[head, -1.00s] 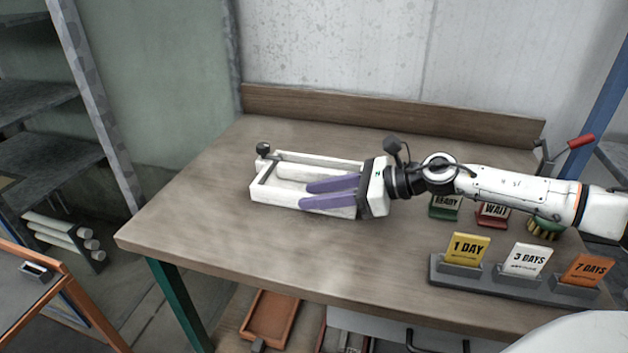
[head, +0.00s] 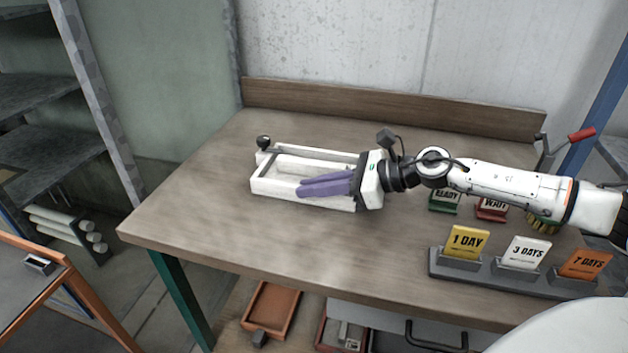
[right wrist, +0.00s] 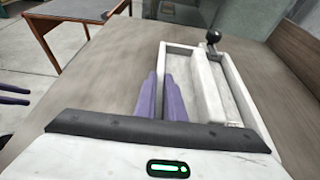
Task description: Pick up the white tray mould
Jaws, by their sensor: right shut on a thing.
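The white tray mould (head: 262,188) is a long open box lying on the wooden table, with a dark bar and a black knob at its far left end. My right gripper (head: 312,186) reaches in from the right, its purple fingers shut on the mould's near long wall. In the right wrist view the fingers (right wrist: 160,95) straddle that wall, and the mould (right wrist: 240,95) stretches ahead and to the right. My left gripper (right wrist: 14,95) shows only as two dark, parted fingertips at the left edge of the right wrist view.
A card rack (head: 490,280) with day cards stands at the table's front right. READY (head: 446,200) and WAIT (head: 491,207) cards and a brush are under or behind my right arm. The table left of the mould is clear.

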